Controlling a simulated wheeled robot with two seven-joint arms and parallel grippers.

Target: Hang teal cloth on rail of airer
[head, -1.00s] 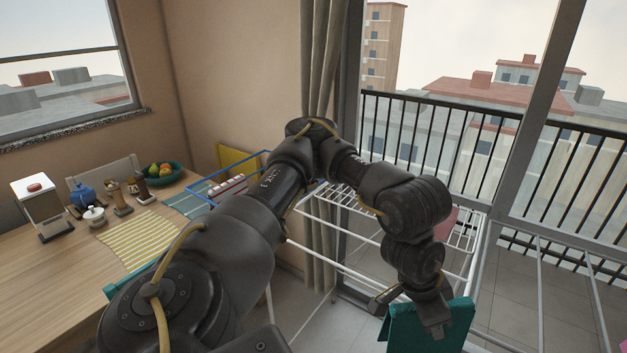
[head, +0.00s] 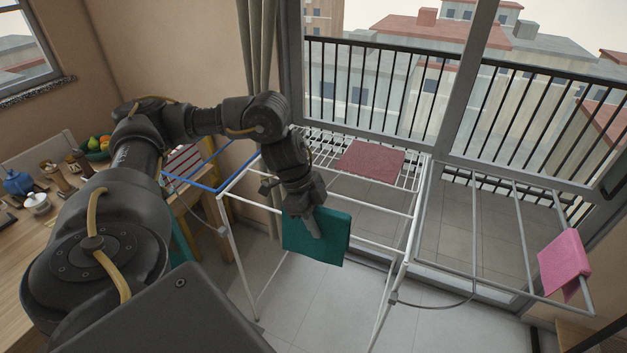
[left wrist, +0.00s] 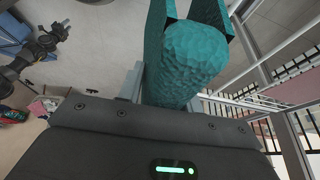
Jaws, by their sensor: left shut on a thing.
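The teal cloth (head: 333,243) hangs from my left gripper (head: 314,228), which is shut on it. It is folded over, with two sides hanging apart in the left wrist view (left wrist: 188,62). The white airer (head: 399,283) stands ahead, by the glass door. In the head view the cloth covers part of the airer's near rail (head: 376,244); I cannot tell whether they touch. In the left wrist view, a dark jointed part (left wrist: 42,46) at upper left looks like my right arm; its jaws are unclear.
A red cloth (head: 371,158) lies on the airer's far rails. A pink cloth (head: 565,260) hangs on the right wing. A wooden table (head: 22,245) with a fruit bowl (head: 97,147) and pots is at left. A blue wire frame (head: 202,186) sits at its edge. Floor (head: 315,305) below is clear.

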